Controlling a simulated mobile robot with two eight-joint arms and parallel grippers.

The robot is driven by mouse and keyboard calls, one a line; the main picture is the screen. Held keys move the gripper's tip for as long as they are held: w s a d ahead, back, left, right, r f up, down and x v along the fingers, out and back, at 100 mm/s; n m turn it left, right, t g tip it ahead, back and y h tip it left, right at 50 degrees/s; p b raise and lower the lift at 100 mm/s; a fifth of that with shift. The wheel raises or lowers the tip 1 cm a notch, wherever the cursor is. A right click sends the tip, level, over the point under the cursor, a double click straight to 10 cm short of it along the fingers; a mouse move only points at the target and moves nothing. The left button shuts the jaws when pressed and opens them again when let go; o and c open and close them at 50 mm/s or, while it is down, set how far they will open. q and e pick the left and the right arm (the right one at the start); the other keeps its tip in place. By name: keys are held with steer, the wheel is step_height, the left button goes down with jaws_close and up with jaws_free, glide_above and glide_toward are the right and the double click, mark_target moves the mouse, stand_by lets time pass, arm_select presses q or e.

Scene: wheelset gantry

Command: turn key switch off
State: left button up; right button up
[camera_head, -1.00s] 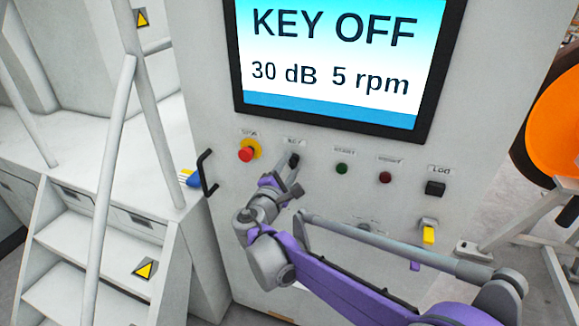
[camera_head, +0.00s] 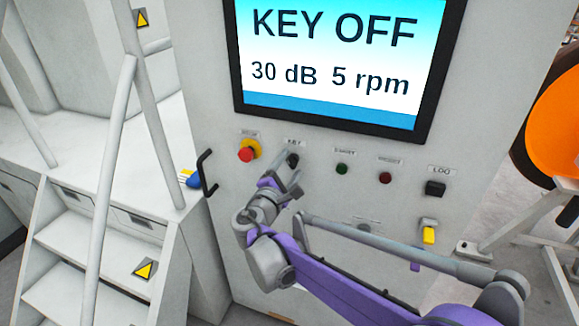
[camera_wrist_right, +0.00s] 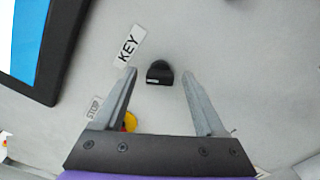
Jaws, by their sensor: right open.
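The key switch (camera_wrist_right: 160,73) is a small black knob below a white KEY label (camera_wrist_right: 129,46) in the right wrist view. In the head view the key switch (camera_head: 293,159) sits on the grey panel under the screen. My right gripper (camera_wrist_right: 158,78) is open, with its two fingers apart on either side of the knob and not touching it. In the head view my right gripper (camera_head: 285,178) is just below the knob. The screen (camera_head: 335,60) reads KEY OFF, 30 dB, 5 rpm. My left gripper is not in view.
A red emergency button (camera_head: 246,154) on a yellow base is left of the key. A black handle (camera_head: 206,174) sticks out at the panel's left edge.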

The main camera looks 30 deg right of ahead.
steer(key=v, duration=1)
steer(key=shift+s+a+b, duration=0.2)
steer(key=shift+s+b, duration=0.1)
steer(key=shift+b, duration=0.1)
steer(key=s+d+f+m+g+y, duration=0.3)
steer(key=s+f+m+g+y, duration=0.3)
steer(key=s+f, duration=0.7)
steer(key=s+a+f+m+y+p, duration=0.1)
steer(key=s+a+f+m+y, duration=0.6)
steer(key=s+a+m, duration=0.1)
steer(key=shift+s+a+y, duration=0.4)
steer(key=shift+a, duration=0.4)
